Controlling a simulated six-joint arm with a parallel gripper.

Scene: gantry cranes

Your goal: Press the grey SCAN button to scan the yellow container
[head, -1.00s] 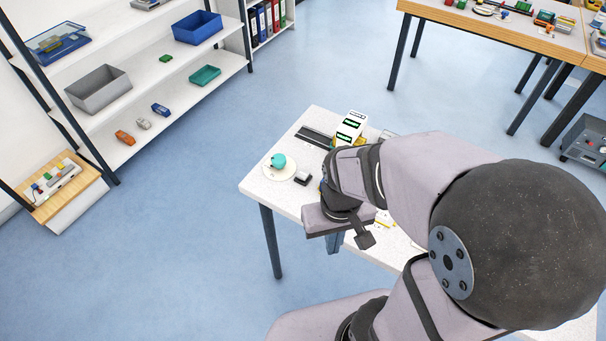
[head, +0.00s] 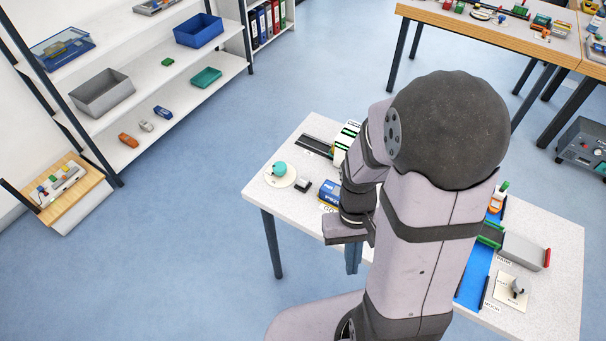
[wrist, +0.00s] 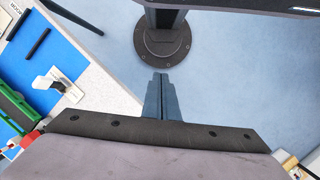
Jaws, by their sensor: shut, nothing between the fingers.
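My gripper (head: 353,260) is shut and empty, pointing down by the table's near edge in the head view. In the wrist view its blue-grey fingers (wrist: 162,92) are together over the floor, apart from the table. I cannot make out a grey SCAN button or its label; my arm covers the middle of the table. The yellow container is not clearly visible now. A white box with green displays (head: 345,138) stands at the table's back, partly behind my arm. A small dark block (head: 303,186) lies left of my arm.
A teal knob on a round white plate (head: 279,170) and a blue block (head: 329,192) are left of my arm. Shelves (head: 150,110) stand at far left.

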